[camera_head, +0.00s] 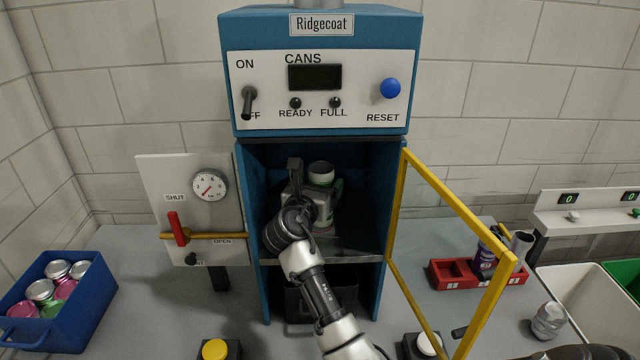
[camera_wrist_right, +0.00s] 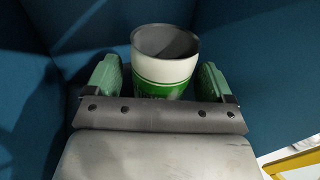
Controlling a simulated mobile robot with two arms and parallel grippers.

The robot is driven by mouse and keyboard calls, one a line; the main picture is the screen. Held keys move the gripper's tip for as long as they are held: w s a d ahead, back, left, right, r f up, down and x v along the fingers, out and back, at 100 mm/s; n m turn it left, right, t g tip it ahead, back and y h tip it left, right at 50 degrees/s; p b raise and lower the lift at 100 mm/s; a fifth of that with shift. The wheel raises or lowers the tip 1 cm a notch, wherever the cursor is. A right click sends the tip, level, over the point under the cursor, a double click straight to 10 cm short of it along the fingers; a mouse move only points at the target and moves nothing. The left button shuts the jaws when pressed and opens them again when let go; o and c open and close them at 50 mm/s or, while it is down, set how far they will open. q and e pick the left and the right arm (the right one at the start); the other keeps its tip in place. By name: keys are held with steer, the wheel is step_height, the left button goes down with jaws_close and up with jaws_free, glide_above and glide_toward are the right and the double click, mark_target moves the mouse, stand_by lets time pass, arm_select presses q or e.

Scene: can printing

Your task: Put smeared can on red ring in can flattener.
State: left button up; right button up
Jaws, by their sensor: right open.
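My right gripper (camera_head: 318,190) reaches into the open cabinet of the blue Ridgecoat machine (camera_head: 228,80). A white and green can (camera_head: 321,169) stands there with its open top up; it also shows in the right wrist view (camera_wrist_right: 165,65). The two green fingertips of my right gripper (camera_wrist_right: 157,82) are on either side of this can, open. I cannot tell whether the can is smeared. A greyish can (camera_head: 548,320) stands on the counter at the lower right. I cannot make out a red ring or a part marked as the can flattener. My left gripper is not in view.
The yellow-framed door (camera_head: 455,195) stands open at the right. A blue crate (camera_head: 75,325) of cans is at the left. A red rack (camera_head: 455,273) holds a purple can (camera_head: 485,258). A yellow button (camera_head: 215,349) is in front. A gauge panel (camera_head: 160,215) stands left.

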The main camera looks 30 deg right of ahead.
steer(key=b+v, duration=0.3)
steer(key=v, duration=0.8)
steer(key=shift+a, duration=0.25)
steer(key=shift+s, duration=0.1)
